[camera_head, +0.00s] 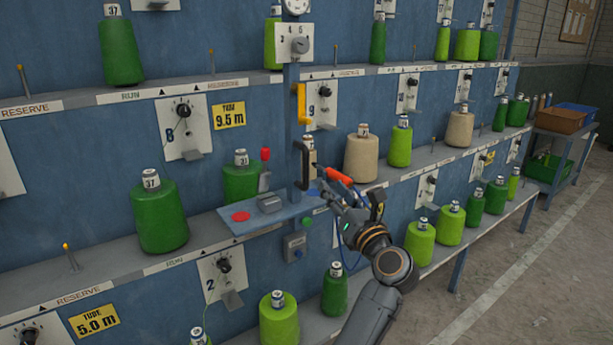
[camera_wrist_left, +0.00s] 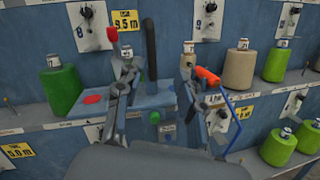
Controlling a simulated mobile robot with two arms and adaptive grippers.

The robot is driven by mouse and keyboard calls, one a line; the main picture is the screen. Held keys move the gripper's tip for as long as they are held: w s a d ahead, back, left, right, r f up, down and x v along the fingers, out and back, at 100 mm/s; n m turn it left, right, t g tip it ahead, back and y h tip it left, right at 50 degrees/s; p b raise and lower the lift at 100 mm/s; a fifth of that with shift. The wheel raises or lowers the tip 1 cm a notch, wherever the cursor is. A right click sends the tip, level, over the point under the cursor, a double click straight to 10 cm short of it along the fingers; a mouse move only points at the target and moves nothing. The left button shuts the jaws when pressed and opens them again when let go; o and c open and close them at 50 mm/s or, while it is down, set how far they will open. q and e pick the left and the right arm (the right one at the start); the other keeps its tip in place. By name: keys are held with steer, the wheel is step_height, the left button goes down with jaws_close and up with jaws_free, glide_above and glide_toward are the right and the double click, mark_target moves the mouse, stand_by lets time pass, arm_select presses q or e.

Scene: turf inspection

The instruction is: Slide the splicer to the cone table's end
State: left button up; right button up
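What I take for the splicer is a unit with an upright blue-grey post (camera_head: 292,120), a black handle (camera_head: 301,165) and a small blue shelf (camera_head: 250,226) holding a grey block (camera_head: 270,203). It stands in front of the cone rack. My left gripper (camera_head: 326,190) is just right of the black handle in the head view. In the left wrist view its fingers (camera_wrist_left: 156,92) are spread, and the handle (camera_wrist_left: 151,48) shows upright beyond the gap. I see no grip on it. A red-orange tool (camera_head: 339,175) with a blue hose is beside the gripper. My right gripper is out of view.
Green cones (camera_head: 160,218) and beige cones (camera_head: 361,155) stand on the rack shelves, on both sides of the post. At the far right end a side table holds a brown bin (camera_head: 560,120) and a green bin (camera_head: 545,168). The floor (camera_head: 500,260) at right is clear.

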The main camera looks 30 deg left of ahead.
mark_target(307, 163)
arm_select(q)
steer(key=w+a+r+n, duration=0.1)
steer(key=w+a, duration=0.1)
steer(key=a, duration=0.1)
steer(key=w+a+n+h+p, duration=0.1)
steer(key=a, duration=0.3)
steer(key=w+a+r+n+g+p, duration=0.1)
steer(key=w+a+n, duration=0.1)
steer(key=a, duration=0.2)
steer(key=shift+w+a+r, duration=0.15)
steer(key=shift+w+r, duration=0.15)
steer(key=shift+r, duration=0.05)
steer(key=shift+w+a+f+p, duration=0.1)
steer(key=shift+w+a+p, duration=0.15)
steer(key=shift+a+p, duration=0.1)
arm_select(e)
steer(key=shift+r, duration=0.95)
arm_select(q)
jaws_close()
